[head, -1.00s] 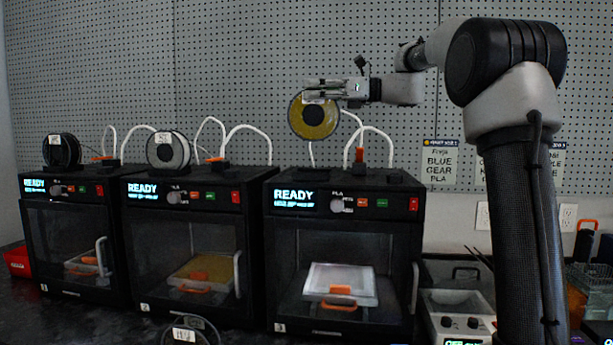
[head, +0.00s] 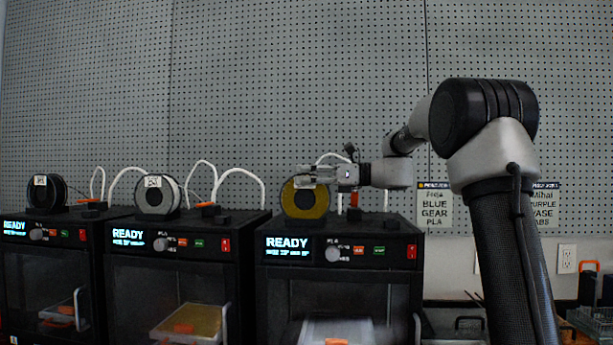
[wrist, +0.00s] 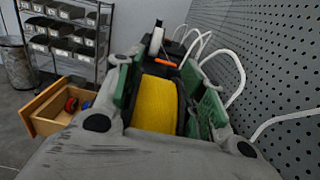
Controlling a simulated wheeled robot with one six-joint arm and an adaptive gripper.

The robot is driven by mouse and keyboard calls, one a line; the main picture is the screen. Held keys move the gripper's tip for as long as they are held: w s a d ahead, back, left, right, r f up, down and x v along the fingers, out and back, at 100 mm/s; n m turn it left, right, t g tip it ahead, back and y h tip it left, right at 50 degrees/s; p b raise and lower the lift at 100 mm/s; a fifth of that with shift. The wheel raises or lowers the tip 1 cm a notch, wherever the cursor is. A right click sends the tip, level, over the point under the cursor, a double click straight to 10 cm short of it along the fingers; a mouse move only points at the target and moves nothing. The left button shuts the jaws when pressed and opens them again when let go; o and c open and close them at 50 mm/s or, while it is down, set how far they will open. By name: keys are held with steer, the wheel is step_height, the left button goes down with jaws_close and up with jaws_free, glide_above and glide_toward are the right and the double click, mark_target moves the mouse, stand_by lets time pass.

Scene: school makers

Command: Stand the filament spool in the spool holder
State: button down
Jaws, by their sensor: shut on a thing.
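The filament spool (head: 304,202) is a yellow disc with a dark rim. It is upright, low over the top of the right-hand printer, in the head view. My gripper (head: 318,178) is shut on its upper edge. In the wrist view the yellow spool (wrist: 156,104) is between the green finger pads of my gripper (wrist: 160,85). The spool holder on that printer's top is mostly hidden behind and below the spool; I cannot tell whether the spool touches it.
The right-hand printer (head: 340,247) reads READY. Two printers to the left carry a white spool (head: 156,194) and a black spool (head: 46,193). White tubes (head: 240,180) arch behind, before the pegboard (head: 300,80). An open wooden drawer (wrist: 58,108) is in the wrist view.

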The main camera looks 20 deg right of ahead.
steer(key=shift+f, duration=0.1)
steer(key=c, duration=0.9)
jaws_free()
